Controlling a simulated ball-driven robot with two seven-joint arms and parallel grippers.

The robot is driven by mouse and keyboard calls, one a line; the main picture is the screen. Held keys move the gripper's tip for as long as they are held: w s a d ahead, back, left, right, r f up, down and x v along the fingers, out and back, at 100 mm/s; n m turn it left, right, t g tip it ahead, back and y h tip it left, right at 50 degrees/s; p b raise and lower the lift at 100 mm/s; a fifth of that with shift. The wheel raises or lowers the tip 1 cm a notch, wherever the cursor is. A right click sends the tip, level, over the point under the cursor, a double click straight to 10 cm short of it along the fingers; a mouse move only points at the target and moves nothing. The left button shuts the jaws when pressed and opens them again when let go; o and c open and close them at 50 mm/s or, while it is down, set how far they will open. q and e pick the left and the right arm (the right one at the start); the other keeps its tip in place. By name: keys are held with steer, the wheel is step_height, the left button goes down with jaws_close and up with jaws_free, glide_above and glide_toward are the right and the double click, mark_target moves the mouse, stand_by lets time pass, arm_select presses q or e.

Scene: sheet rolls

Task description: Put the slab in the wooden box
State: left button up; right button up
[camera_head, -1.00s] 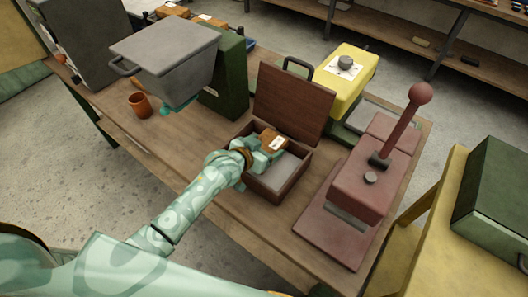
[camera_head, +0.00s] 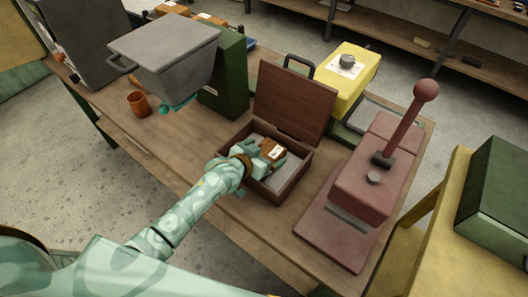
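The open wooden box (camera_head: 290,187) stands on the workbench, its dark reddish-brown lid (camera_head: 293,104) raised at the back. The slab (camera_head: 271,149) is a small brown block with a white label on top. My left gripper (camera_head: 263,157) reaches in from the lower left over the box's near-left wall. Its pale green fingers are around the slab and look shut on it. The slab is within the box opening; whether it touches the grey floor I cannot tell. The gripper hides part of the slab and the box's left side. My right gripper is not in view.
A red lever press (camera_head: 366,187) stands right of the box, and a yellow device (camera_head: 346,70) behind it. The bench strip in front of the box is clear.

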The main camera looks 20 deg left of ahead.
arm_select(q)
steer(key=shift+r, duration=0.45)
steer(key=p+v, duration=0.4)
steer(key=v, duration=0.8)
